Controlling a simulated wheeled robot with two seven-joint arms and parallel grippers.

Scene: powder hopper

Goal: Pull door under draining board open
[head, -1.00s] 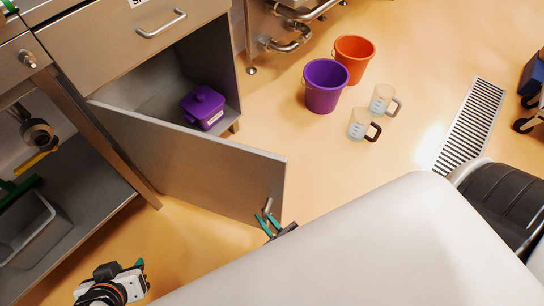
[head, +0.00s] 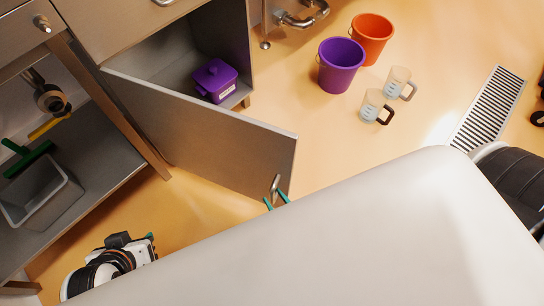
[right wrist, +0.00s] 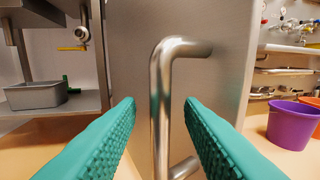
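The steel cabinet door (head: 205,135) stands ajar, swung out from the cabinet. Its bar handle (head: 275,187) is near the door's free edge. In the right wrist view the handle (right wrist: 160,105) stands upright between the two teal fingers of my right gripper (right wrist: 160,110), with gaps on both sides. The right gripper (head: 277,199) is open at the handle in the head view, partly hidden by my white body. My left gripper (head: 112,268) is at the lower left; its fingers are too unclear to judge. A purple lidded box (head: 214,80) sits inside the open cabinet.
A purple bucket (head: 340,65), an orange bucket (head: 372,38) and two jugs (head: 374,107) stand on the floor to the right. A floor drain grate (head: 490,108) lies farther right. A lower shelf at left holds a grey tub (head: 42,192). Floor beyond the door is clear.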

